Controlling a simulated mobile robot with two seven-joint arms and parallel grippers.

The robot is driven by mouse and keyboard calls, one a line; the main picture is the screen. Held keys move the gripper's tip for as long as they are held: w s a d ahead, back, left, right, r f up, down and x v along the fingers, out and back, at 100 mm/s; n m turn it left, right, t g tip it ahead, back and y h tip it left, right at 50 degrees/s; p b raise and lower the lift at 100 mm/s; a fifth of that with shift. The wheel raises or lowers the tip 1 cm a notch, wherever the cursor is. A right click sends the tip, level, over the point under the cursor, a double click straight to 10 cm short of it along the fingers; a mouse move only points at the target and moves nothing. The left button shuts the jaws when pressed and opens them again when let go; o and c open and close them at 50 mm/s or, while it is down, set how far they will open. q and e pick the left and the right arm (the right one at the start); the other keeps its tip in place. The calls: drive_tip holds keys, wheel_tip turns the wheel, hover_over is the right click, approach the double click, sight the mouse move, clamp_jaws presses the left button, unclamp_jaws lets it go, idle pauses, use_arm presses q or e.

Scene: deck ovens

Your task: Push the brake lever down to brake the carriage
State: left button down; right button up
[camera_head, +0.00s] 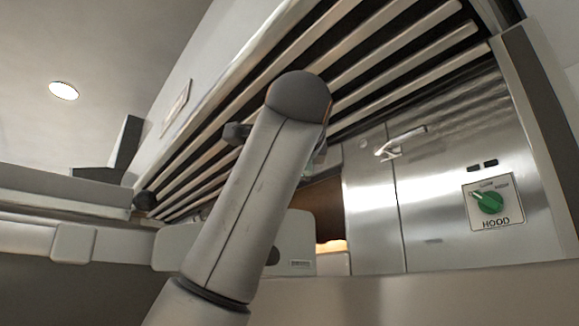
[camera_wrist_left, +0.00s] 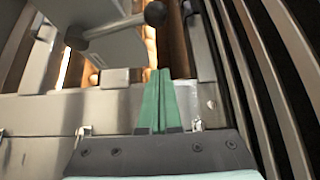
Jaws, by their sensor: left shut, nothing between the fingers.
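In the left wrist view, a dark round knob (camera_wrist_left: 155,13) sits at the end of a pale bar (camera_wrist_left: 118,26), near the top edge. This looks like the brake lever. My left gripper (camera_wrist_left: 160,72) has its green fingers closed together with nothing between them. The fingertips are below the knob in the picture; a gap shows between them, and no contact is visible. My arm hides the left gripper there. My right gripper is not in view.
In the head view, a slatted metal hood (camera_head: 395,45) slopes overhead. A steel panel carries a green HOOD dial (camera_head: 489,203) and a handle (camera_head: 402,140). A warm-lit opening (camera_head: 331,246) shows behind my arm. Metal slats also run along the wrist view's right side.

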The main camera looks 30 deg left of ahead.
use_arm(q)
drive_tip(key=w+a+p, duration=0.2)
drive_tip(key=w+a, duration=0.1)
drive_tip(key=a, duration=0.3)
drive_tip(key=shift+s, duration=0.1)
idle(0.5)
drive_tip(key=shift+s+a+f+n+b, duration=0.15)
drive_tip(key=shift+s+n+b, duration=0.05)
drive_tip(key=shift+n+b, duration=0.2)
